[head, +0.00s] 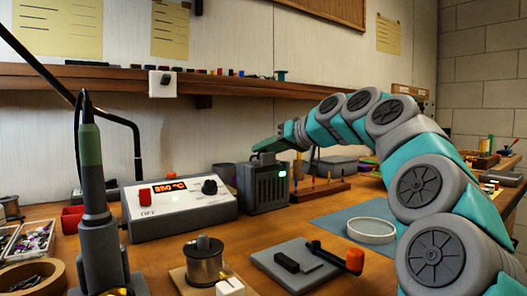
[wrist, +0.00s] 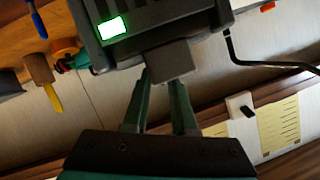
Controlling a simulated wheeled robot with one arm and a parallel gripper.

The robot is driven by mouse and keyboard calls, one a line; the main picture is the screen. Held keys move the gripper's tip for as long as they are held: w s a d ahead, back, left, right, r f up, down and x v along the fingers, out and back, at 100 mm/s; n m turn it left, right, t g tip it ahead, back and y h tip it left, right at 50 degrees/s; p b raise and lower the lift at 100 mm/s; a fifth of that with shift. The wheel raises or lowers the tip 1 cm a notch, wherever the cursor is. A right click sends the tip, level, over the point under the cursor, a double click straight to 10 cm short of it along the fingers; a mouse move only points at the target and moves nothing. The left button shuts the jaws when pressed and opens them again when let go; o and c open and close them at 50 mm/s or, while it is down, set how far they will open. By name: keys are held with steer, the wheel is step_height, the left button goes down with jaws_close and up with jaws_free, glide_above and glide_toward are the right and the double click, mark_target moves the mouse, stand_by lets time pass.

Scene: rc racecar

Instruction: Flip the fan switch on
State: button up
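A dark grey slatted box (head: 263,187), which looks like the fan unit, stands on the bench with a lit green light (head: 283,175). The wrist view shows the box (wrist: 150,18) close up and turned over, with the green light (wrist: 111,28) lit. A grey block (wrist: 170,61), perhaps the switch, sticks out from its top. My gripper (wrist: 162,82) has its two green fingers apart, with their tips at this block; whether they touch it I cannot tell. In the head view my gripper (head: 272,146) is just above the box, its fingertips hard to make out.
A white soldering station (head: 180,208) stands left of the box. A wooden rack (head: 315,190) stands right of it. A white wall box with a black toggle (head: 162,83) is on the shelf edge. A solder spool (head: 205,262) and clamp (head: 300,265) are in front.

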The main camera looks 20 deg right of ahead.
steer(key=v, duration=0.7)
stand_by(0.4)
